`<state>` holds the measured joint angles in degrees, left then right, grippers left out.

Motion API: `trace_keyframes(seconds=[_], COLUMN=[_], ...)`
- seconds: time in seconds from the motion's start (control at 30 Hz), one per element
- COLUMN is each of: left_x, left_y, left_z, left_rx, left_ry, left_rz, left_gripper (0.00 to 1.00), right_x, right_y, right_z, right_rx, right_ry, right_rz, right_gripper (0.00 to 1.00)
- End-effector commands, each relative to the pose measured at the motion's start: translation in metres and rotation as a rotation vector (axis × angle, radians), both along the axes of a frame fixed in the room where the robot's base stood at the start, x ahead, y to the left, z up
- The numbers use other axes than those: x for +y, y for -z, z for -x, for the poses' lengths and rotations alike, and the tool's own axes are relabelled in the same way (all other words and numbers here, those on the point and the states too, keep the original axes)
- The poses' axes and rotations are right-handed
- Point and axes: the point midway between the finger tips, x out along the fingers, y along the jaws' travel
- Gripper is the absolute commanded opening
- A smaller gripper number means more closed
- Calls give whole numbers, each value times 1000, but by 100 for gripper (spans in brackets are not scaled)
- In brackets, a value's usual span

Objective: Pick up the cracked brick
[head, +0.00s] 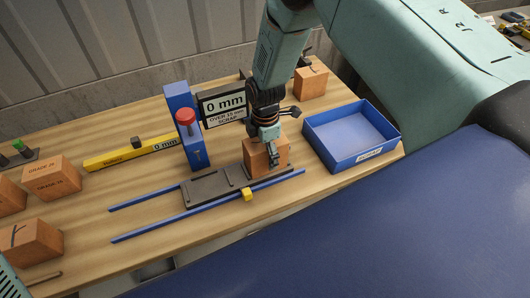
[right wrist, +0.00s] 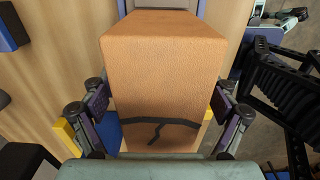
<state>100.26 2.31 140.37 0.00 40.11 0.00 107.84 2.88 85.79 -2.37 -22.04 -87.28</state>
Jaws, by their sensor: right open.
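An orange-brown brick (head: 258,160) sits at the right end of a dark sliding plate (head: 208,188) between two blue rails. My right gripper (head: 271,142) is over this brick from above. In the right wrist view the brick (right wrist: 160,70) is between the two spread fingers, with narrow gaps at its sides. A dark branching crack line crosses its face near the gripper. Another brick with a dark crack mark (head: 34,242) stands at the front left. A brick with a thin dark mark (head: 310,83) stands at the back right. My left gripper is not in view.
An empty blue tray (head: 347,158) stands right of the rails. A blue post with a red knob (head: 186,117), a "0 mm" sign (head: 222,105) and a yellow bar (head: 130,153) stand behind them. More bricks (head: 52,178) stand at the left. The wooden table's front middle is clear.

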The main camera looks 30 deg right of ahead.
Motion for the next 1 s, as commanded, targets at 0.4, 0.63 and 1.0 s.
trace_keyframes(seconds=[0.4,0.63,1.0], left_x=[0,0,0], left_y=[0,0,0], left_z=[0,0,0], left_rx=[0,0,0], left_ry=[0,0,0], left_rz=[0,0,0], left_gripper=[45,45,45], right_x=[0,0,0], right_y=[0,0,0], right_z=[0,0,1], right_rx=[0,0,2], right_ry=[0,0,0], right_rz=[0,0,0], right_gripper=[60,41,10])
